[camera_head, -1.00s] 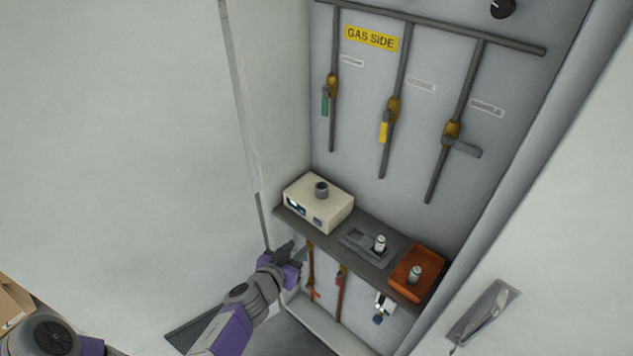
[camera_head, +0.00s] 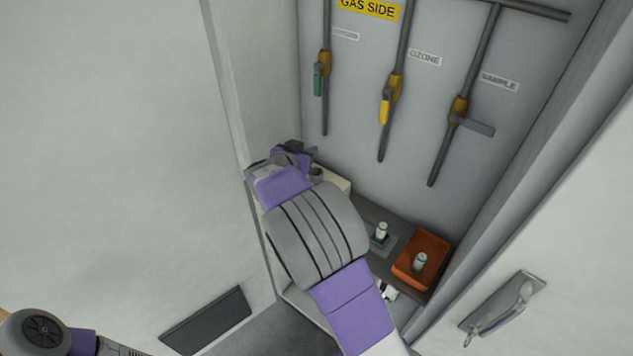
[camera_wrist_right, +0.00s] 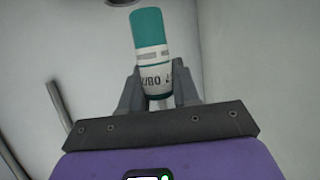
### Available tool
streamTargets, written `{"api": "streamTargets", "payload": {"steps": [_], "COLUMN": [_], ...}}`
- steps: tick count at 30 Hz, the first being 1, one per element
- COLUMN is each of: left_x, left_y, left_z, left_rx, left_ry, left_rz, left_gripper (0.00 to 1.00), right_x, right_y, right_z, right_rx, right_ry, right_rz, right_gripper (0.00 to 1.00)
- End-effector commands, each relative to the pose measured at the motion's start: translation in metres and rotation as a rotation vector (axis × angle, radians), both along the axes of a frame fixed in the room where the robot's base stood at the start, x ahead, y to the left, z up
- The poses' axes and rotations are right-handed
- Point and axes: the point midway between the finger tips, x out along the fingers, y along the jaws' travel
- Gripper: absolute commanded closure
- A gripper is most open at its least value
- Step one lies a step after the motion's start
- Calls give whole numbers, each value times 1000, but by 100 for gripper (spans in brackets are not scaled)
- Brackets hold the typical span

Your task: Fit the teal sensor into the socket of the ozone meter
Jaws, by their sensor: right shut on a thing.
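My right gripper (camera_head: 297,152) is raised at the far left end of the shelf, above and behind the visible part of the ozone meter. In the right wrist view it (camera_wrist_right: 158,88) is shut on the teal sensor (camera_wrist_right: 148,40), a white labelled cylinder with a teal top, pointing up and slightly tilted. The sensor cannot be made out in the head view. The ozone meter (camera_head: 336,182) shows only as a beige corner; my right arm covers the rest, and its socket is hidden. My left gripper is out of view.
The grey shelf (camera_head: 366,208) carries a pale vial (camera_head: 381,230) in a grey holder and another (camera_head: 420,261) in an orange tray (camera_head: 437,243). Pipes with valves (camera_head: 387,105) run down the back wall. A side wall stands close left of my gripper.

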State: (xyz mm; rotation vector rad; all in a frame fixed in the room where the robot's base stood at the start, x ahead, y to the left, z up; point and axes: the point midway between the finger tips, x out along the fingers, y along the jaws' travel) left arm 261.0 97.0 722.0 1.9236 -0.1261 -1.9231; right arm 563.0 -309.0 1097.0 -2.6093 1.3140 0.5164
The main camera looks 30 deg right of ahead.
Motion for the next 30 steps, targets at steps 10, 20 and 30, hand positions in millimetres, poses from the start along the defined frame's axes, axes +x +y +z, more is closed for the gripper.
{"api": "streamTargets", "payload": {"steps": [10,20,30], "left_x": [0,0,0], "left_y": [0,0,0], "left_z": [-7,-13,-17], "left_rx": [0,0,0], "left_ry": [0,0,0], "left_rz": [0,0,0], "left_gripper": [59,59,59], "right_x": [1,1,1], "right_y": [-46,-45,-45], "right_z": [23,-24,-60], "right_rx": [-3,-2,-1], "right_ry": [7,5,3], "right_rz": [-50,-49,-50], "right_gripper": [99,99,99]}}
